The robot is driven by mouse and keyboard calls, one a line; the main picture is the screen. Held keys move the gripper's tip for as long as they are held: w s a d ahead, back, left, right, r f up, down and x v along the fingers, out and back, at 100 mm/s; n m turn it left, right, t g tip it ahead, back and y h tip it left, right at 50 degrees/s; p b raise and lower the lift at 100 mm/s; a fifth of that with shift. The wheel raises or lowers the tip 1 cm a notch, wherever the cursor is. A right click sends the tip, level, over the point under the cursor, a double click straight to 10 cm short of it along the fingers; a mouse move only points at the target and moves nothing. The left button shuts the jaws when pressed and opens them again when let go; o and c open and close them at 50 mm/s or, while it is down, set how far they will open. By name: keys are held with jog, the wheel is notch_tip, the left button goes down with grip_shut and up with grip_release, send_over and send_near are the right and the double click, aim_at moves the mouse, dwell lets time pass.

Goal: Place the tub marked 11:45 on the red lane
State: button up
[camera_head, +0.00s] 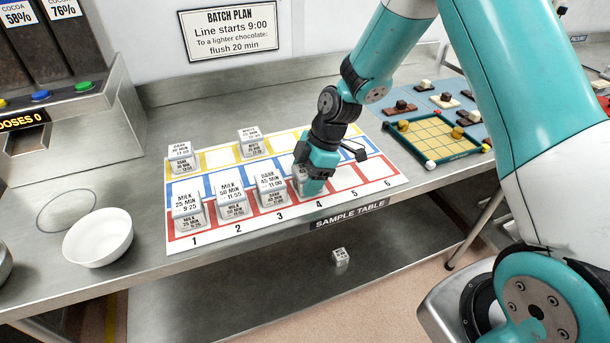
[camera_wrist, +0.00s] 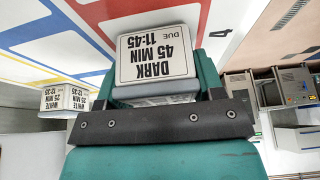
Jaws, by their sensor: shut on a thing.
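The tub marked 11:45 (camera_wrist: 157,57) is a white block-shaped tub with a "DARK 45 MIN" label, upright in the wrist view. My gripper (camera_wrist: 155,85) is shut on it, with a teal finger on each side. In the head view my gripper (camera_head: 314,178) is at column 4 of the mat and hides most of the tub (camera_head: 299,172). The red lane (camera_head: 344,200) is the front row of the mat. The tub is over or on this lane at column 4; I cannot tell whether its base touches the mat.
Tubs stand at red-lane columns 1 (camera_head: 187,207), 2 (camera_head: 232,197) and 3 (camera_head: 270,187). Two more stand in the yellow lane (camera_head: 181,157) (camera_head: 250,141). Red columns 5 and 6 look clear. A small tub (camera_head: 340,257) is on the lower shelf. A white bowl (camera_head: 98,238) stands left.

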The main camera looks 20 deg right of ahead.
jog(key=shift+f, duration=0.1)
jog(key=o, duration=1)
jog(key=b+v, duration=0.2)
jog(key=v, duration=1)
jog(key=s+a+r+m, duration=0.3)
jog(key=s, duration=0.5)
jog(key=s+a+r+m, duration=0.2)
jog(key=s+a+m, duration=0.1)
jog(key=s, duration=0.5)
jog(key=s+a+r+m, duration=0.3)
jog(key=s+m, duration=0.2)
jog(key=s, duration=0.3)
jog(key=shift+s+a+r, duration=0.2)
jog(key=shift+s+r, duration=0.1)
jog(key=shift+s, duration=0.1)
